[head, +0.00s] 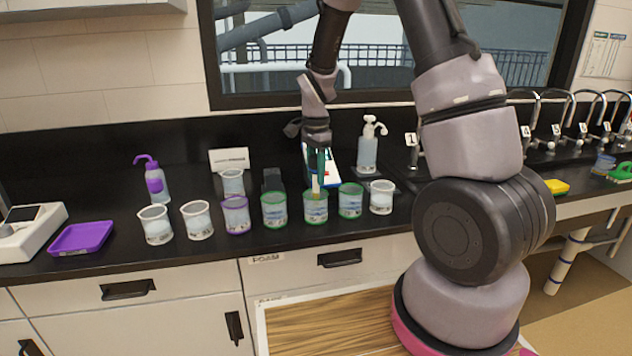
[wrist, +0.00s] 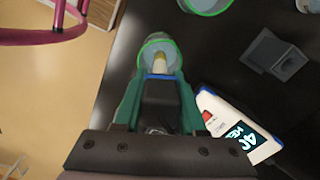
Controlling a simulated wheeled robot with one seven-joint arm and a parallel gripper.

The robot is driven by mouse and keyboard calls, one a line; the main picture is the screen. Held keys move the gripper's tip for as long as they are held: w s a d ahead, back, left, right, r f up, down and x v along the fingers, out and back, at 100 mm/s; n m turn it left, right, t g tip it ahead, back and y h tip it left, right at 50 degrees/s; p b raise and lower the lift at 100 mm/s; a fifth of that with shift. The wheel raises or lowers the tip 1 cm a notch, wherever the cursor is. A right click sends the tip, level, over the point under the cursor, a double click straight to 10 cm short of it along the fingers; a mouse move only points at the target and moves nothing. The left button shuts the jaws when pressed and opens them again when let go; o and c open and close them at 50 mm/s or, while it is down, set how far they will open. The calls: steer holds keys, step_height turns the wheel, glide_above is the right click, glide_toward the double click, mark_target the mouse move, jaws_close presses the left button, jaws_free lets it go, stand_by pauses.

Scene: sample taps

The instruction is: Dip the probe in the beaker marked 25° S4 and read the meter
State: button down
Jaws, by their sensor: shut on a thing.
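My gripper (head: 317,165) has teal fingers and points down over the row of beakers. In the wrist view, my gripper (wrist: 158,85) is shut on the dark probe body (wrist: 160,100). The pale probe tip (wrist: 160,64) lies over the mouth of a green-rimmed beaker (head: 316,210); I cannot tell how deep it reaches. This beaker also shows in the wrist view (wrist: 158,45). The beaker markings are too small to read. A white and blue meter (wrist: 238,125) with a dark panel lies beside my gripper; its lettering is cut off.
Close neighbours are green-rimmed beakers left (head: 274,211) and right (head: 350,201). A purple-rimmed beaker (head: 236,215) and clear ones (head: 197,220) stand farther left, another clear one (head: 381,197) at right. A pump bottle (head: 367,150) stands behind. A purple tray (head: 80,239) lies far left.

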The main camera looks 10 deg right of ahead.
steer(key=shift+r, duration=4)
